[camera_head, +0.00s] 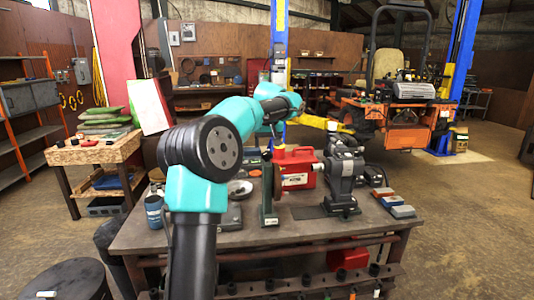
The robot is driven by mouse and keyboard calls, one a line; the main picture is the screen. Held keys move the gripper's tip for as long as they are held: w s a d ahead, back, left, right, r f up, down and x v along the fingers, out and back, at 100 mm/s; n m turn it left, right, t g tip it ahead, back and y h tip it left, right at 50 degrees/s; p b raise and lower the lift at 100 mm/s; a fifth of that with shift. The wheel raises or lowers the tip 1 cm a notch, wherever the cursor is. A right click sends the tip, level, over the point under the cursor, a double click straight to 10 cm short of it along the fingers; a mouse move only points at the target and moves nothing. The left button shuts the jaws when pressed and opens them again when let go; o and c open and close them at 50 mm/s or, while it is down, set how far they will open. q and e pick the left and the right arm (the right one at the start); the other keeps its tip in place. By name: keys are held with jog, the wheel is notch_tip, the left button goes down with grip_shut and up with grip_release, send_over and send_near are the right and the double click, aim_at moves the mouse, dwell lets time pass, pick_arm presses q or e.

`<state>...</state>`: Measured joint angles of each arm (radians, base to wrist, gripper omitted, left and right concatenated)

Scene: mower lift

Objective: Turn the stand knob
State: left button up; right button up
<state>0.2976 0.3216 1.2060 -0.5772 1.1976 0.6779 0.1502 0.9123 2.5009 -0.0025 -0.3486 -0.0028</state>
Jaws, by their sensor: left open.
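My left arm reaches in from the lower left. Its gripper (277,133) is above and behind the stand's top, pointing down; the fingers are small and partly unclear. It looks open, and I see nothing held in it. My right gripper is not in view.
A grey vise-like device (342,178) stands right of the red machine. Several small blocks (398,205) lie near the bench's right edge. A blue can (154,212) is at the left edge. An orange mower (402,122) is raised behind. The bench's front strip is clear.

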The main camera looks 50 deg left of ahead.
aim_at(267, 153)
pick_arm(q)
jog(key=shift+x, duration=2.7)
jog(key=shift+c, duration=0.3)
jog(key=c, duration=0.8)
jog(key=shift+c, duration=0.2)
